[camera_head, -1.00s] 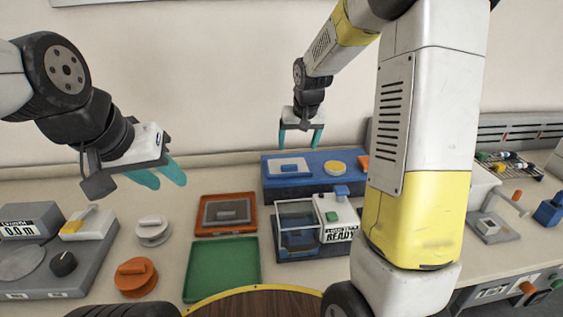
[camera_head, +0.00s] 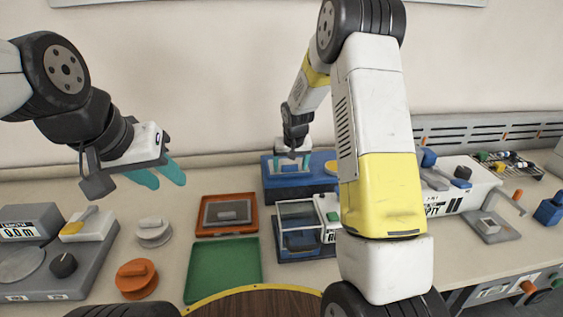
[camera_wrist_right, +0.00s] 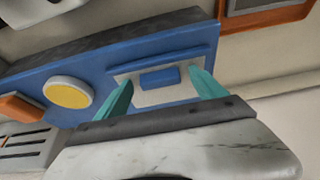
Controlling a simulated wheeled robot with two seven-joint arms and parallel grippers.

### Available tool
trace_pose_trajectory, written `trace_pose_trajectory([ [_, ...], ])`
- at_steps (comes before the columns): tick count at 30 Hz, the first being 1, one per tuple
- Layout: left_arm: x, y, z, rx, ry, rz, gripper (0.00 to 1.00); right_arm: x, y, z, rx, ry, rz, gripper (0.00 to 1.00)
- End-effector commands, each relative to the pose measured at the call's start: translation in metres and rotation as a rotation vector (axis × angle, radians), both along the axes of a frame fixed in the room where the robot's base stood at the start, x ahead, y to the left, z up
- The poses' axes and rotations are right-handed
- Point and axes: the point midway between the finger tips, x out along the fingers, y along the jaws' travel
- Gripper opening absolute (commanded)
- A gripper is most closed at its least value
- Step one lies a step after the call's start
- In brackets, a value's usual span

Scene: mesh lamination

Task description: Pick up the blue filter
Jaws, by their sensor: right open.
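The blue filter (camera_wrist_right: 160,77) shows in the right wrist view as a small blue block on a pale square plate, set on top of a long blue holder (camera_wrist_right: 88,66). In the head view the holder (camera_head: 312,188) stands at the back of the bench, and the filter is partly covered by my right gripper. My right gripper (camera_head: 292,161) is open, its teal fingers pointing down on either side of the filter's block. I cannot tell whether they touch it. My left gripper (camera_head: 162,179) is open and empty above the bench at the left.
A round yellow piece (camera_wrist_right: 68,93) and an orange piece (camera_wrist_right: 20,107) sit on the same holder. In front are an orange tray (camera_head: 226,231), a green tray (camera_head: 224,270) and a clear-lidded box (camera_head: 298,228). A measuring device (camera_head: 60,250) stands at the left.

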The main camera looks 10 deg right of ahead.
Motion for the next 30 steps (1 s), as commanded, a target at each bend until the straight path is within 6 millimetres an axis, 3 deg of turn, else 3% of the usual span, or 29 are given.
trace_pose_trajectory([
  [5,0.0,0.0,0.0,0.0,0.0,0.0,0.36,0.0,0.0,0.0,0.0,0.0,0.0,0.8],
  [15,0.0,0.0,0.0,0.0,0.0,0.0,0.36,0.0,0.0,0.001,0.0,0.0,0.0,0.13],
  [23,0.0,0.0,0.0,0.0,0.0,0.0,0.36,0.0,0.0,0.003,0.0,-0.001,0.0,0.11],
  [30,0.0,0.0,0.0,0.0,0.0,0.0,0.36,0.001,0.001,0.039,0.002,-0.006,0.001,0.11],
])
